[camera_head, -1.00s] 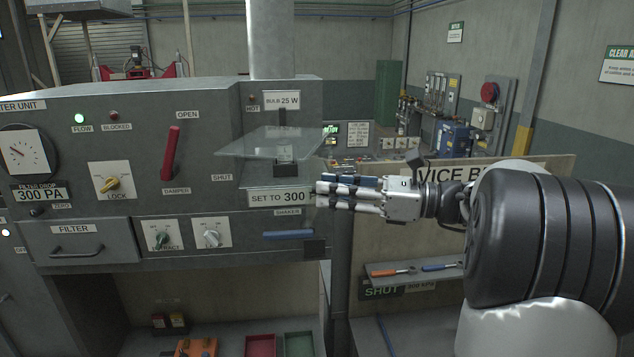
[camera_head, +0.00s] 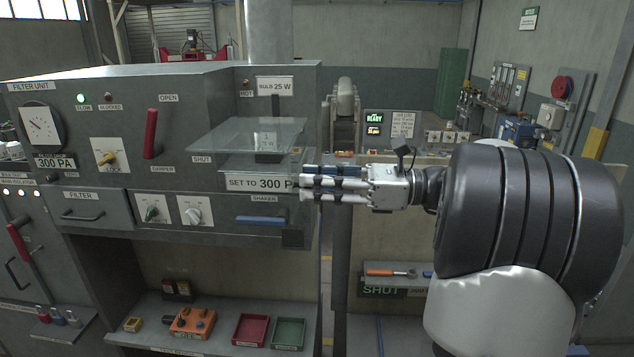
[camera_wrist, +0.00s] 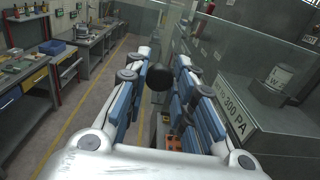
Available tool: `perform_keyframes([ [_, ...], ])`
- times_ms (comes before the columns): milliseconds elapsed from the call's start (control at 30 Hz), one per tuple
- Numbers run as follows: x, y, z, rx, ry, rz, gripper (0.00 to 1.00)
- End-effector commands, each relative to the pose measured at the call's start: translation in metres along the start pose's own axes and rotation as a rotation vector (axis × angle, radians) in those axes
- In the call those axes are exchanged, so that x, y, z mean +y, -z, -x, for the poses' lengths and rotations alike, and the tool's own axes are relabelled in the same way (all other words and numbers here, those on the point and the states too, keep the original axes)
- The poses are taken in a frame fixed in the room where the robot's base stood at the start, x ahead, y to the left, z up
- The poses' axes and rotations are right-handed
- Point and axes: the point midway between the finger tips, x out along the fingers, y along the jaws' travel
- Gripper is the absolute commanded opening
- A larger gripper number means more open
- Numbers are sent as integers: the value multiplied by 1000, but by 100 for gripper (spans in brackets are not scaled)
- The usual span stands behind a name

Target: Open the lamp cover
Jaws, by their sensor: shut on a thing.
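The lamp cover (camera_head: 247,133) is clear glass on the right part of the filter unit, under the BULB 25 W label. A dark socket (camera_head: 267,144) shows through it. Its exact tilt is hard to read. My gripper (camera_head: 304,183) is at the cover's right front corner, in front of the right end of the SET TO 300 PA label (camera_head: 255,183). In the wrist view, a round black knob (camera_wrist: 160,77) sits between my fingertips, and my gripper is shut on it. Its join to the cover is not clear. The glass pane and bulb stand show at the right.
The filter unit (camera_head: 100,82) carries a red damper lever (camera_head: 151,134) and a blue shaker handle (camera_head: 262,220) below the label. A shelf below holds a red tray (camera_head: 250,330) and a green tray (camera_head: 288,333). A vice bench stands behind my arm.

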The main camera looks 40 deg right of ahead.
Motion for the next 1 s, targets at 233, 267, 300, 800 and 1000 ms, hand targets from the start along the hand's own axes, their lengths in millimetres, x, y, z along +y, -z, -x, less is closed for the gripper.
perform_keyframes([
  [233, 0, -2, 0, -1, 0, 4, 0],
  [267, 0, -2, 0, -1, 0, 4, 24],
  [300, 0, -2, 0, -1, -1, 4, 27],
  [800, 0, -1, 0, 0, -1, 1, 43],
  [1000, -1, 0, 14, 0, 2, 2, 43],
])
